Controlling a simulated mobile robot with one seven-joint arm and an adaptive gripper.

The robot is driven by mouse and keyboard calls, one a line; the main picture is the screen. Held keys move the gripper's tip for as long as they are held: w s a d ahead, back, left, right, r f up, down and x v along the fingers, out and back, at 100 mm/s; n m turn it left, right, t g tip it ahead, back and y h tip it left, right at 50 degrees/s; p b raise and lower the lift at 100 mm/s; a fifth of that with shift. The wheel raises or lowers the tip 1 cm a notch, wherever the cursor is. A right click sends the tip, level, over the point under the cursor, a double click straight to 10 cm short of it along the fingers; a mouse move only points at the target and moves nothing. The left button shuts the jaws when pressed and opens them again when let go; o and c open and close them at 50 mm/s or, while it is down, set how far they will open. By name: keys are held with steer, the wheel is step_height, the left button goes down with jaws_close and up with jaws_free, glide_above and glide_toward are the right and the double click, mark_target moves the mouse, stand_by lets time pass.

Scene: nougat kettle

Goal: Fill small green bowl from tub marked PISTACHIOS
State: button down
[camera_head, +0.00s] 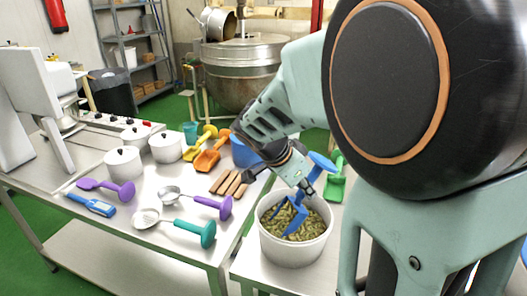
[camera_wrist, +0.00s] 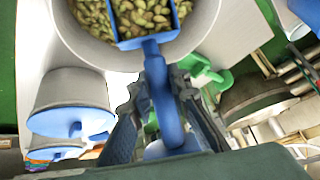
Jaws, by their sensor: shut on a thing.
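A white tub (camera_head: 291,249) of green-brown pistachios stands at the near end of the table in the head view. Its marking cannot be read. My gripper (camera_head: 303,182) is over the tub, shut on the handle of a blue scoop (camera_head: 295,216). The scoop's head is down inside the tub, among the nuts. In the wrist view, my gripper (camera_wrist: 160,115) has its fingers around the blue handle, and pistachios show within the walls of the scoop (camera_wrist: 150,42). A small teal-green vessel (camera_head: 190,132) stands at the table's back; I cannot tell if it is the bowl.
A green scoop (camera_head: 335,182) lies right of the tub. Wooden bars (camera_head: 229,184), an orange scoop (camera_head: 210,156) and a blue container (camera_head: 244,152) lie beyond it. Purple-handled (camera_head: 212,206) and teal-handled (camera_head: 190,229) utensils and lidded white pots (camera_head: 123,164) occupy the left table.

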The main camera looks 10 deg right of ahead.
steer(key=shift+w+d+f+y+p, duration=0.1)
steer(key=shift+d+f+y+p, duration=0.3)
steer(key=shift+p, duration=1.3)
steer(key=shift+d+f+y+p, duration=0.1)
steer(key=shift+d+y+p, duration=0.35)
steer(key=shift+p, duration=1.25)
steer(key=shift+d+f+g+y+p, duration=0.5)
steer(key=shift+d+f+y+p, duration=1.55)
steer(key=shift+p, duration=1.25)
steer(key=w+d+r+m+y, duration=0.1)
steer(key=d+r+y, duration=0.2)
steer(key=r, duration=0.6)
steer(key=shift+w+d+r+g+y, duration=0.15)
steer(key=shift+d+g+y, duration=0.15)
steer(key=shift+y, duration=1)
